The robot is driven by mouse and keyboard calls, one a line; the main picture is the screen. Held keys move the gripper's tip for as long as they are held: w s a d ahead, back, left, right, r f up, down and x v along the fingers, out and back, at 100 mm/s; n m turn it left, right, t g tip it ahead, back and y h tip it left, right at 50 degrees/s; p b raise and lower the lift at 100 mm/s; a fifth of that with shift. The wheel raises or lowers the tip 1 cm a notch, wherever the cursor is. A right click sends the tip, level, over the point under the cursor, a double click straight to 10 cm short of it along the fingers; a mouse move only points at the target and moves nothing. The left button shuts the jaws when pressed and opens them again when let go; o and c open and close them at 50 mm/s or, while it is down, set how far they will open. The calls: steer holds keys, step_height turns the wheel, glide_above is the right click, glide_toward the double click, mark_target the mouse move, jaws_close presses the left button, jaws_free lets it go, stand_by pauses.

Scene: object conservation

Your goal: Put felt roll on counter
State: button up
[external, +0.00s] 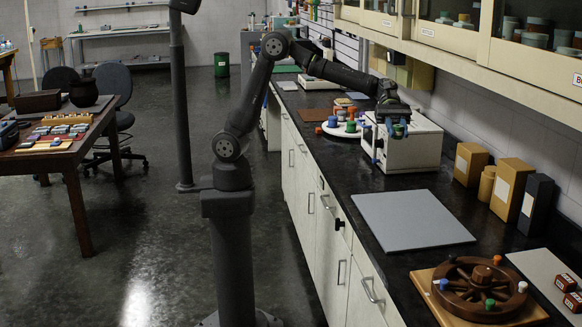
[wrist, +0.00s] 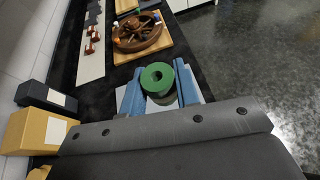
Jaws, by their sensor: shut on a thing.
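The felt roll is a short green cylinder with a hole through its middle; it shows in the wrist view (wrist: 157,77) between the blue fingers of my gripper (wrist: 160,85). My gripper is shut on it. In the external view my gripper (external: 397,131) is held over the counter, in front of the white box-shaped unit, and the roll is small and mostly hidden by the fingers. The dark counter (external: 380,182) runs along the right wall. A flat grey mat (external: 410,220) lies on it, nearer the camera than my gripper.
A white box-shaped unit (external: 414,154) stands behind my gripper. A round white tray (external: 330,131) with coloured pieces is to its left. A wooden wheel (external: 455,290) on a board is at the front. Cartons (external: 511,188) line the wall under overhead cabinets (external: 470,42). The mat is bare.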

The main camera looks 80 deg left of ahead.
mark_target(390, 214)
step_height(390, 214, down, 26)
steer(key=shift+r, duration=0.15)
stand_by(0.3)
step_height(390, 214, up, 27)
steer(key=shift+r, duration=0.15)
step_height(390, 214, down, 27)
steer(key=shift+f, duration=0.1)
steer(key=shift+n+t+h, duration=0.3)
steer(key=shift+n+t, duration=0.2)
steer(key=shift+t, duration=0.3)
steer(key=v, duration=0.4)
steer(key=r+v, duration=0.1)
steer(key=v, duration=0.9)
steer(key=shift+w+d+r, duration=0.15)
steer(key=shift+w+r, duration=0.15)
steer(key=shift+s+d+n+t, duration=0.2)
steer(key=shift+d+n+t, duration=0.15)
steer(key=shift+d+t, duration=0.15)
steer(key=shift+s+d+n+t, duration=0.15)
steer(key=shift+d+n+t, duration=0.25)
steer(key=shift+d, duration=0.15)
